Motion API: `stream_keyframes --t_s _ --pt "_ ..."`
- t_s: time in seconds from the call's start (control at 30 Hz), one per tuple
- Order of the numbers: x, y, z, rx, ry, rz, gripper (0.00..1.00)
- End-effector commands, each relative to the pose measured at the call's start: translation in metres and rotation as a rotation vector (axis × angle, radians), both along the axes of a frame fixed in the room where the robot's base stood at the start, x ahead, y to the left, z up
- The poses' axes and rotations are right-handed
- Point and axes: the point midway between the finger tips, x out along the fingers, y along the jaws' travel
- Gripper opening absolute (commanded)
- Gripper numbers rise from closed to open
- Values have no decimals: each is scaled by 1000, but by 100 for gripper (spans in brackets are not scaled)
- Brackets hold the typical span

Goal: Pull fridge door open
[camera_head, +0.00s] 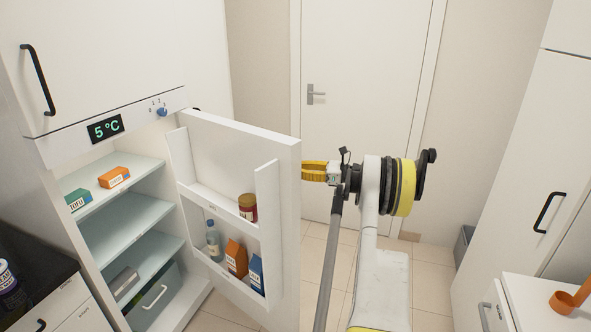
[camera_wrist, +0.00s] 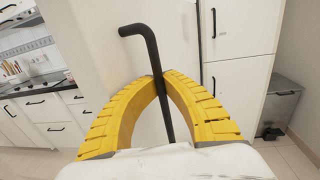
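The fridge (camera_head: 140,127) stands at the left in the head view, and its white door (camera_head: 287,200) is swung wide open, showing shelves inside. My gripper (camera_head: 304,171) is at the door's outer side, its yellow fingers partly hidden behind the door edge. In the wrist view the black bar handle (camera_wrist: 139,29) runs down between the two yellow fingers of my gripper (camera_wrist: 157,78). The fingers are bowed and their tips close around the bar. The handle is hidden by the door in the head view.
Door racks hold a jar (camera_head: 247,207), a bottle (camera_head: 213,240) and cartons (camera_head: 236,258). A closed room door (camera_head: 362,80) is behind my arm. Tall white cupboards (camera_head: 520,170) stand right, with a white counter (camera_head: 540,300) in front. A grey bin (camera_wrist: 280,105) shows in the wrist view.

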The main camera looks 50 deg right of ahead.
Motion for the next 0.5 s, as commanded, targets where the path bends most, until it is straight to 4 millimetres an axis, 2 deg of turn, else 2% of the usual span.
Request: stream_keyframes --t_s 0.03,0.07,0.1,0.13,0.5 --pt "-1 -1 -1 -1 2 -1 0" --pt "-1 -1 -1 -1 2 -1 16" --pt "-1 -1 -1 -1 2 -1 29" --pt "-1 -1 -1 -1 2 -1 32" --pt "-6 -3 0 0 0 -2 32"
